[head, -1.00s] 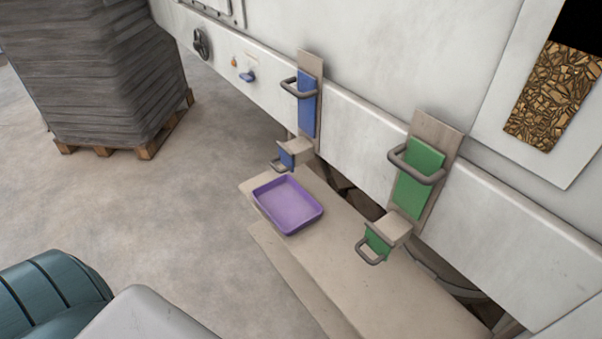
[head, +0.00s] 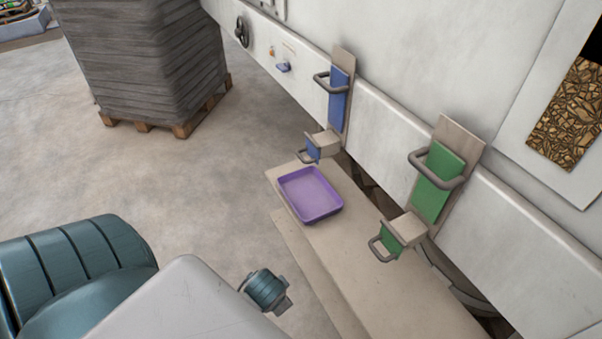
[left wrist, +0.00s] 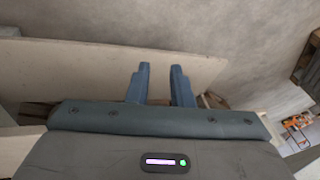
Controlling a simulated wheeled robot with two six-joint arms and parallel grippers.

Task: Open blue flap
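An upper blue panel (head: 338,102) with a grey bar handle sits on an upright plate on the machine's white wall in the head view. Below it, a small blue flap (head: 313,149) with a grey loop handle hangs at the front of a beige spout (head: 326,141); it looks closed. My left gripper shows in the head view at the bottom centre, partly hidden by my arm, well short of the blue parts. In the left wrist view its two fingers (left wrist: 160,84) stand apart with nothing between them. My right gripper is out of view.
A purple tray (head: 322,213) lies on a beige ledge (head: 345,265) below the spouts. A green panel (head: 436,184) and green flap (head: 389,238) with handles are to the right. A wrapped stack (head: 140,60) on a pallet stands at back left. The floor between is clear.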

